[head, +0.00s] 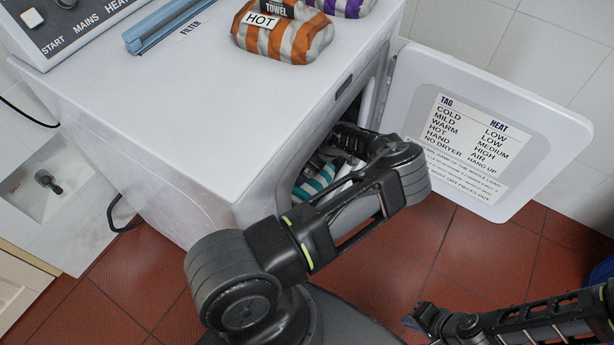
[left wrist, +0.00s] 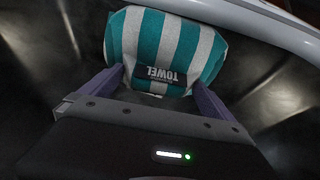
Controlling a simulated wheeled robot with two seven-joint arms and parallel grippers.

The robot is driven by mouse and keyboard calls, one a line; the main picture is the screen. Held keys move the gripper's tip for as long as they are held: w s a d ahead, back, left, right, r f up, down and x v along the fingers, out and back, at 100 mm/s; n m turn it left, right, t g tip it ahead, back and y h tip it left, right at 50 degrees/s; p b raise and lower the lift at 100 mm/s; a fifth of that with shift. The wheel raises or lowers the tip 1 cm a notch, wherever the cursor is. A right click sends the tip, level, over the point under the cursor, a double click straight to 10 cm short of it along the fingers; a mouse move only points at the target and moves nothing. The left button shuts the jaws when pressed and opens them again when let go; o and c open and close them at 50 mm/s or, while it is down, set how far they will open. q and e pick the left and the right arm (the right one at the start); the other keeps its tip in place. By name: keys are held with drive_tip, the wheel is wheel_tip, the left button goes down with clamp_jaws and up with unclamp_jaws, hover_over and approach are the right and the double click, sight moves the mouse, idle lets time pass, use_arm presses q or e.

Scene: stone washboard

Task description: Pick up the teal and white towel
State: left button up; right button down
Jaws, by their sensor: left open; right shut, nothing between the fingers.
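The teal and white striped towel (left wrist: 165,45) is a rolled bundle with a dark TOWEL label, inside the machine's drum (left wrist: 40,50). In the head view part of the towel (head: 318,180) shows in the doorway, behind my left arm. My left gripper (left wrist: 160,85) is inside the drum with its fingers open, one on each side of the towel's near part. I cannot tell whether they touch it. In the head view the arm hides its fingertips. My right gripper (head: 413,321) is shut and empty over the floor at the lower right.
The white machine (head: 160,120) has its door (head: 480,130) swung open to the right, with a care label on it. An orange and grey towel (head: 285,38) with a HOT tag, a purple one (head: 345,6) and a blue filter (head: 165,25) lie on top. Red floor tiles (head: 400,240) are clear.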

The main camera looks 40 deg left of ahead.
use_arm(q)
drive_tip(key=shift+c, duration=0.6)
drive_tip(key=c, duration=2.1)
drive_tip(key=shift+o, duration=0.2)
drive_tip(key=shift+r, duration=0.1)
